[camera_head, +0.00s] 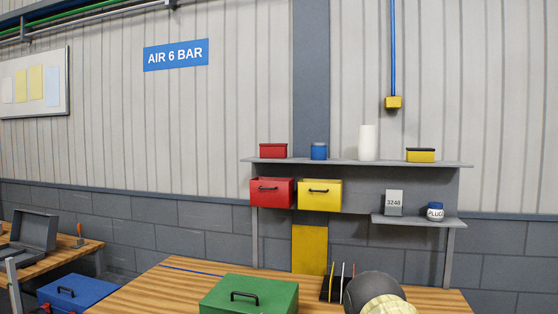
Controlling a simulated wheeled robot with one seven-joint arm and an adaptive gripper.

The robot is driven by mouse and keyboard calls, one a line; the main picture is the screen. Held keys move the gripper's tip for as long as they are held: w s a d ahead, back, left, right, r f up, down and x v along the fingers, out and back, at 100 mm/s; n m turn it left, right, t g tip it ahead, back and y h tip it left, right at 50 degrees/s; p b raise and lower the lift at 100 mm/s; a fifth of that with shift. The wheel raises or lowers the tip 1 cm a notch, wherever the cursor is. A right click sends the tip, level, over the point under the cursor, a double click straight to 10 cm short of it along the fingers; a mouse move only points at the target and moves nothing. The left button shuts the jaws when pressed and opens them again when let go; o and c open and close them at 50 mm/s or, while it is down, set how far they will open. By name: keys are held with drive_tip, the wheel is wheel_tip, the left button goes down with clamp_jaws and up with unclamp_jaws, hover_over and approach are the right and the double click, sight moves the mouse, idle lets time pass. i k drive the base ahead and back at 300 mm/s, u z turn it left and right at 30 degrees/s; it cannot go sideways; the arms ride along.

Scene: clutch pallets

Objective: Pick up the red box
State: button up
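A small red box (273,151) with a dark rim along its top sits at the left end of the upper grey shelf (367,162). A larger red box-like bin or drawer (262,197) with a dark handle hangs just under that shelf. A yellow one (319,202) of like shape is beside it on the right. My gripper is not in view, and nothing is seen holding either red thing.
A blue can (319,151), white cylinder (367,143) and yellow box (420,156) share the upper shelf. A green toolbox (245,297) and a rounded dark grey object (372,288) stand on the wooden bench (150,289) in front. A blue toolbox (77,292) is at lower left.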

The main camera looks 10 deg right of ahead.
sight(267, 150)
drive_tip(key=u, duration=0.8)
drive_tip(key=i, duration=0.95)
drive_tip(key=z, duration=0.05)
